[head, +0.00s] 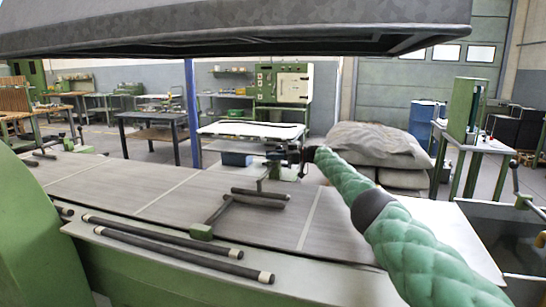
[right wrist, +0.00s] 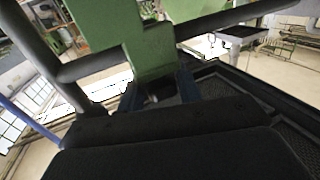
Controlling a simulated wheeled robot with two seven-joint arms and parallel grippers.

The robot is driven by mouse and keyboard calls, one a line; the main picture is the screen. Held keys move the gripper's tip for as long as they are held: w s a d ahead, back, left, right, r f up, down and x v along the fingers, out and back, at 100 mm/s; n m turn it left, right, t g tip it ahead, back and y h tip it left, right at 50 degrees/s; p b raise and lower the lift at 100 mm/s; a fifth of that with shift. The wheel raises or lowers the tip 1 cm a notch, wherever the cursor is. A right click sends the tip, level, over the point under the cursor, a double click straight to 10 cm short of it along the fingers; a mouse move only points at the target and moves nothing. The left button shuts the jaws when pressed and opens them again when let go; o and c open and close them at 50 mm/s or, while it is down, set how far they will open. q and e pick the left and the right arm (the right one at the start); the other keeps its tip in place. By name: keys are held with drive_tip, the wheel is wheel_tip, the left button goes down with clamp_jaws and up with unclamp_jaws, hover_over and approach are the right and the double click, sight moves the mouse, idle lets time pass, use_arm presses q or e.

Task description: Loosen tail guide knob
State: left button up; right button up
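My right gripper (head: 296,156) is at the far edge of the grey machine bed, small and dark in the head view, beside a small green and dark fitting (head: 272,166). In the right wrist view, a green bracket (right wrist: 147,45) with dark round bars stands directly ahead of the gripper (right wrist: 160,92). The bracket's lower end reaches down between the dark bluish fingers. Contact and the finger gap are hidden by the bracket and the black gripper body. I cannot make out a separate knob for certain. My left gripper is not in view.
The grey bed (head: 165,195) carries a dark T-shaped guide bar (head: 258,197) with a green block (head: 201,232). Two dark rods (head: 165,247) lie along the near edge. A large dark hood (head: 230,28) hangs above. Grey sacks (head: 375,142) are stacked behind the bed.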

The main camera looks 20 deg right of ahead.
drive_tip(key=o, duration=0.4)
drive_tip(key=shift+o, duration=0.2)
drive_tip(key=shift+d+f, duration=0.1)
drive_tip(key=shift+d, duration=0.4)
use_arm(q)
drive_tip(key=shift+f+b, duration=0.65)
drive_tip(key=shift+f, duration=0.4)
use_arm(e)
drive_tip(key=v, duration=0.7)
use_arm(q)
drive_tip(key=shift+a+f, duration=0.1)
use_arm(e)
drive_tip(key=shift+s+a, duration=0.1)
